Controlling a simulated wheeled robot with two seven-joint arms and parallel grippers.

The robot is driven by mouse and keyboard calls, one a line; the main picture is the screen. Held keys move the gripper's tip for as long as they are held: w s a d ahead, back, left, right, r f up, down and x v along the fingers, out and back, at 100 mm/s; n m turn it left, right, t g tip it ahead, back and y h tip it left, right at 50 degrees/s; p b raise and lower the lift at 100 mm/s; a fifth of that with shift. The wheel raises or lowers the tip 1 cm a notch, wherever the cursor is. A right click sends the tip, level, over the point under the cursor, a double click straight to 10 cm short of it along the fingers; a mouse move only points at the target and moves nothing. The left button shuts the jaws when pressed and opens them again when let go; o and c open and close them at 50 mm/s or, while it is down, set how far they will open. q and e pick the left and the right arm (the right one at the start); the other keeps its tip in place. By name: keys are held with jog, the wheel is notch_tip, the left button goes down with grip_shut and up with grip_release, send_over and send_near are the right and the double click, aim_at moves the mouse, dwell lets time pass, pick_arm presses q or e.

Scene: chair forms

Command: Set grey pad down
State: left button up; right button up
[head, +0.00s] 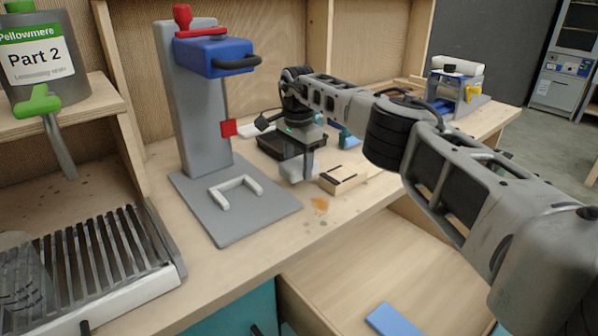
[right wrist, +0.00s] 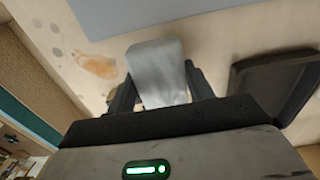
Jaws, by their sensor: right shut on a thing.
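The grey pad (right wrist: 157,75) is between the fingers of my right gripper (right wrist: 160,95) in the right wrist view. My right gripper (head: 297,168) is shut on the pad above the bench, in front of a black tray and right of the grey press stand. In the head view the pad is small and partly covered by the gripper. The wrist view shows bare wood with an orange stain beyond the pad. I cannot tell the exact gap between pad and bench. My left gripper is not in view.
The press (head: 190,110) has a grey base (head: 270,212) bearing a pale U-shaped piece (head: 235,190). The black tray (head: 285,147) and a small wooden block (head: 343,179) stand close to the gripper. An open drawer (head: 410,260) holds a blue pad (head: 393,321). A slatted rack (head: 80,250) is at left.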

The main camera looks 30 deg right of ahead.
aim_at(299, 173)
jog(key=shift+f, duration=1.25)
jog(key=shift+f, duration=0.25)
jog(key=o, duration=1)
jog(key=shift+d+r, duration=0.1)
jog(key=shift+c, duration=0.2)
notch_tip(299, 173, up, 12)
jog(key=shift+r+p, duration=0.15)
jog(key=shift+p, duration=0.2)
jog(key=shift+s, duration=0.1)
